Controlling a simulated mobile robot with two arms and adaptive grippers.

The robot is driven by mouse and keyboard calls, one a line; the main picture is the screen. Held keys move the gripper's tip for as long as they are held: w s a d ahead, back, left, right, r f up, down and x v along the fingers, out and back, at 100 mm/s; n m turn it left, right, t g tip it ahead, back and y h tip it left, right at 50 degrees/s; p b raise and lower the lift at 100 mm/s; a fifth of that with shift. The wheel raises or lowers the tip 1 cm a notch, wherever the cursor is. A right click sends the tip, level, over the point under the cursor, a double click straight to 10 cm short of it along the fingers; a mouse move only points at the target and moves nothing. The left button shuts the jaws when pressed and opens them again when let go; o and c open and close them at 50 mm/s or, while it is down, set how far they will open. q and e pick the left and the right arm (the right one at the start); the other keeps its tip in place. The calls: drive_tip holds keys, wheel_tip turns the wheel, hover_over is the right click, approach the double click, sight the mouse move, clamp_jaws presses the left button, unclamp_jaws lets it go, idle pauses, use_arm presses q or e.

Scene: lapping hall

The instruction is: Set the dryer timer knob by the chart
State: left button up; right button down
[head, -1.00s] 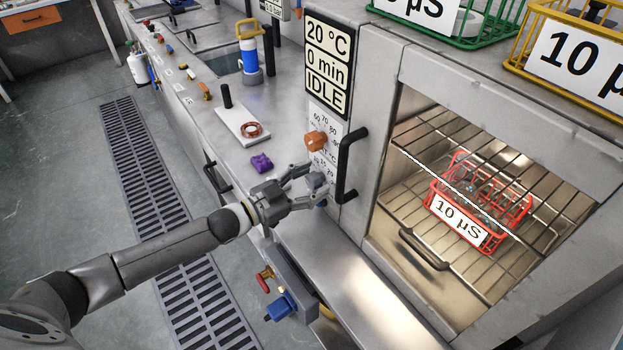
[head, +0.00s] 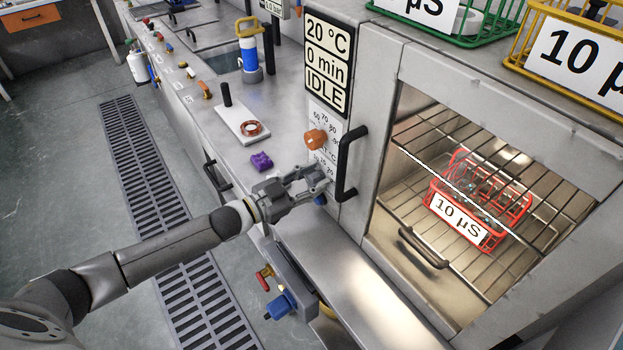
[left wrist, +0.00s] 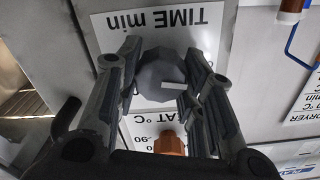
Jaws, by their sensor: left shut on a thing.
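The grey timer knob (left wrist: 160,76) sits under an upside-down "TIME min" label (left wrist: 155,20) in the left wrist view. My left gripper (left wrist: 163,85) is shut on this knob, one finger on each side. In the head view my left gripper (head: 322,180) reaches the lower part of the dryer's control panel and mostly hides the knob. The orange heat knob (head: 315,139) is above it and also shows in the left wrist view (left wrist: 170,143). The display (head: 326,65) reads 20 °C, 0 min, IDLE. A partly cut-off chart (left wrist: 305,115) reads "DRYER". My right gripper is out of view.
A black door handle (head: 349,163) stands close right of my gripper. Behind the dryer window, a red basket (head: 488,240) labelled 10 µS sits on a wire rack. A purple object (head: 261,161) lies on the bench to the left. Green and yellow baskets stand on top.

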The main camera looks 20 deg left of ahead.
use_arm(q)
drive_tip(key=m, duration=0.4)
drive_tip(key=shift+d+f+b, duration=0.1)
drive_tip(key=shift+b, duration=0.2)
drive_tip(key=shift+m+b, duration=0.3)
drive_tip(key=shift+m, duration=1.3)
drive_tip(key=o, duration=1)
drive_tip(key=shift+o, duration=0.2)
drive_tip(key=shift+s, duration=0.1)
drive_tip(key=v, duration=1.2)
